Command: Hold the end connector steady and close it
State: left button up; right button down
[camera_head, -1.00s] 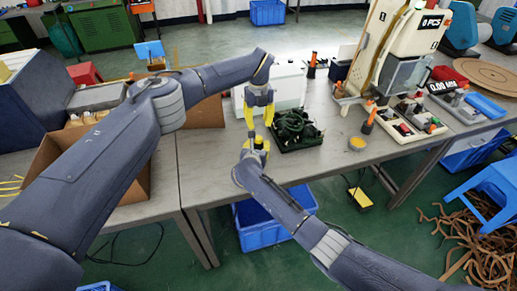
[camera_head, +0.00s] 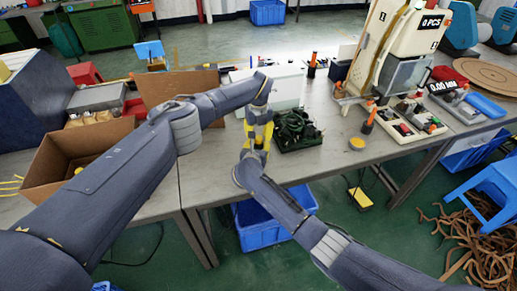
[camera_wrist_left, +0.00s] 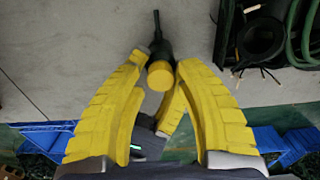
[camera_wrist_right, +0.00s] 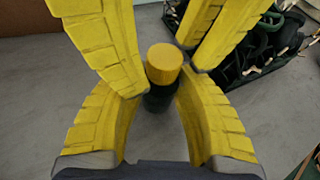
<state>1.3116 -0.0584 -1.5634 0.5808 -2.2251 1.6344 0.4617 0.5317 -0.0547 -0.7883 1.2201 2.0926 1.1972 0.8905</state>
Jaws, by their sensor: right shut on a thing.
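The end connector is a black piece with a round yellow cap (camera_wrist_right: 164,62), standing upright in the right wrist view. My right gripper (camera_wrist_right: 158,92) is shut on its dark lower body. My left gripper (camera_wrist_left: 162,65) comes from above, its fingers either side of the connector near the yellow cap. These fingers stand apart and look open, with no clear grip on the cap. The left wrist view shows the cap (camera_wrist_left: 160,76) and a thin dark cable at the top. In the head view the left gripper (camera_head: 263,140) meets the right gripper (camera_head: 253,157), mostly hiding the connector.
A dark tray (camera_head: 300,149) with coiled dark cables lies close to the right of both grippers. A white box (camera_head: 285,90) stands behind. A small yellow round pot (camera_head: 357,143) and a machine (camera_head: 400,50) are further right. An open cardboard box (camera_head: 70,150) is at left.

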pick_arm(q)
jog(key=shift+o, duration=0.3)
grip_shut()
dwell(0.3)
jog(key=shift+o, duration=0.2)
grip_release()
jog(key=shift+r, duration=0.1)
notch_tip(320, 180, up, 12)
dwell(0.4)
pick_arm(e)
jog(key=c, duration=0.9)
grip_release()
